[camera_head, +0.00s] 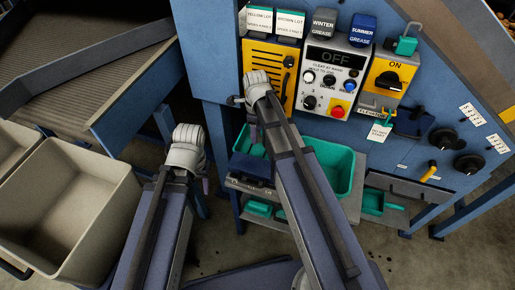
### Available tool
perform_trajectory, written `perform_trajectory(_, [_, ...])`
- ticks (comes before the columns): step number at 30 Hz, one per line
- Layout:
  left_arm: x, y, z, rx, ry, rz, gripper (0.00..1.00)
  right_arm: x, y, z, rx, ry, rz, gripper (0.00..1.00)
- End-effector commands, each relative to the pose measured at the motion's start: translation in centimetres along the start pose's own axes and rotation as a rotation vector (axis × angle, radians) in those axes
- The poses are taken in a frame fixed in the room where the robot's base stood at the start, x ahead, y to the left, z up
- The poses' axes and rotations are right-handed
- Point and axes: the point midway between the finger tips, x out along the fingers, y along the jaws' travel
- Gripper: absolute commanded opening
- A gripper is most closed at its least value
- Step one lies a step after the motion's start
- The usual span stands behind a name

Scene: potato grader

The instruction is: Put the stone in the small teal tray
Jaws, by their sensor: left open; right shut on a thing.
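I see no stone in this view. A larger teal tub (338,165) stands on the grey shelf under the control panel, partly behind my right arm. A small teal tray (257,208) sits lower, below a dark blue block, and another small teal container (372,202) sits to its right. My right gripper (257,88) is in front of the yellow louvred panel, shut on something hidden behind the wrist. I cannot tell whether it touches the panel. My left gripper (188,140) is open, left of the shelf and above the floor; its fingers are mostly hidden.
The control panel (338,75) has knobs, a red button and hanging tags. Beige bins (75,205) stand at the left, below a ribbed conveyor (75,55). Black knobs and a yellow-handled lever (430,170) are on the blue frame at right. Floor is bare at lower right.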

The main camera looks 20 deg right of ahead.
Motion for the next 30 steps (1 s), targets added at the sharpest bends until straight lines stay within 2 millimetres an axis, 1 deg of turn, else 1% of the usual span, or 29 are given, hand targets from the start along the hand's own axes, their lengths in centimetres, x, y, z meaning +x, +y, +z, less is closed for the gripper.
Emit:
perform_trajectory(1, [1.6,0.2,-0.1,0.0,0.0,0.0,0.53,1.6,0.0,0.0,0.0,0.0,0.0,0.0])
perform_trajectory(3, [2.3,0.2,-0.1,0.0,0.0,0.0,0.53,2.3,0.0,0.0,0.0,0.0,0.0,0.0])
perform_trajectory(11, [2.5,0.2,-0.1,0.0,0.0,0.0,0.53,2.6,0.0,0.0,0.0,0.0,0.0,0.0])
perform_trajectory(14, [3.4,0.3,-0.2,0.0,0.0,0.0,0.53,3.4,0.0,0.0,0.0,0.0,0.0,0.0])
perform_trajectory(18, [5.2,0.5,-0.3,0.0,0.0,0.0,0.53,5.3,0.0,0.0,0.0,0.0,0.0,0.0])
perform_trajectory(21, [6.2,0.6,-0.4,0.0,0.0,0.0,0.53,6.2,0.0,0.0,0.0,0.0,0.0,0.0])
perform_trajectory(30, [6.0,0.6,-0.3,0.0,0.0,0.0,0.53,6.1,0.0,0.0,0.0,0.0,0.0,0.0])
